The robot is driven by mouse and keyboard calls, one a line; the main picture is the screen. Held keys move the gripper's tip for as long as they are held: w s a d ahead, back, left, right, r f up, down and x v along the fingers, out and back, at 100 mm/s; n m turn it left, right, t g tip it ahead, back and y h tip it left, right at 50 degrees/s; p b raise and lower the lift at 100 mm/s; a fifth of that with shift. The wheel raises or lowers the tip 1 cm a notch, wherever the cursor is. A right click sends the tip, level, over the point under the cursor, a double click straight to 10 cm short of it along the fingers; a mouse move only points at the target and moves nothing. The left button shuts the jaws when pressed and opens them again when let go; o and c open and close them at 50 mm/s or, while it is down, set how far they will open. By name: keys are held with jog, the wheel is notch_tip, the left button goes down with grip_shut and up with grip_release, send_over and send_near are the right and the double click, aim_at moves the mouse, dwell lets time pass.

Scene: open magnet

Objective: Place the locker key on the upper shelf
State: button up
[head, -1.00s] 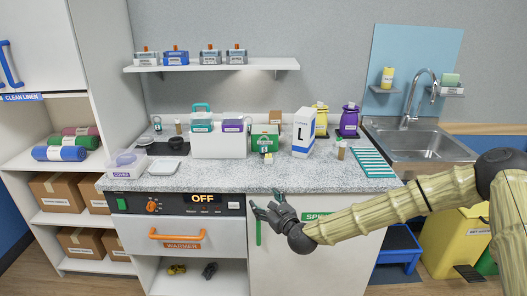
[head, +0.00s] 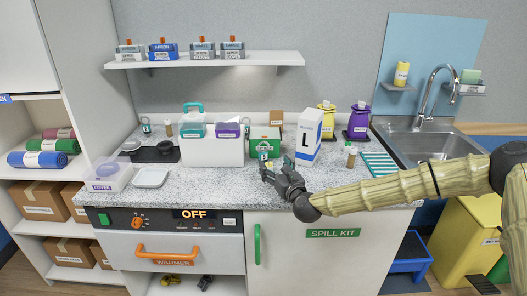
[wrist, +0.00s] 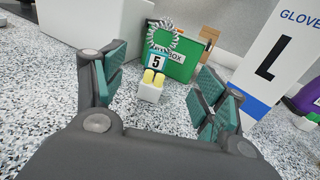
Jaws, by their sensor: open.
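The locker key (wrist: 155,62) looks like a teal-edged tag marked 5, with a pale coiled band above it and two yellow parts below. It stands upright on a small white block (wrist: 149,92) in front of a green box (wrist: 178,58). In the head view the key (head: 263,150) is small, at the middle of the counter. My gripper (wrist: 163,88) is open, its teal-padded fingers on either side of the block and key, with visible gaps. In the head view my gripper (head: 274,168) is low over the counter, just in front of the key. The upper shelf (head: 285,59) is on the wall.
Several labelled boxes (head: 165,51) stand on the shelf's left part; its right part is bare. A tall white glove box (head: 308,135) stands close right of my gripper. A white bin (head: 212,151) is to the left. The front counter (head: 200,190) is clear.

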aim_at(264, 152)
jog(key=p+x, duration=0.1)
jog(key=x, duration=0.4)
jog(key=shift+w+a+r, duration=0.1)
jog(key=shift+w, duration=0.15)
jog(key=shift+w+a+r+p, duration=0.15)
jog(key=shift+w+p, duration=0.05)
jog(key=shift+p, duration=0.15)
jog(key=shift+f+p+x, duration=0.15)
jog(key=shift+p+x, duration=0.35)
jog(key=shift+x, duration=0.7)
jog(key=shift+f+p+x, duration=0.1)
jog(key=shift+p+x, duration=0.4)
jog(key=shift+x, duration=0.65)
jog(key=shift+c, duration=0.3)
jog(key=c, duration=1)
jog(key=shift+r, duration=0.15)
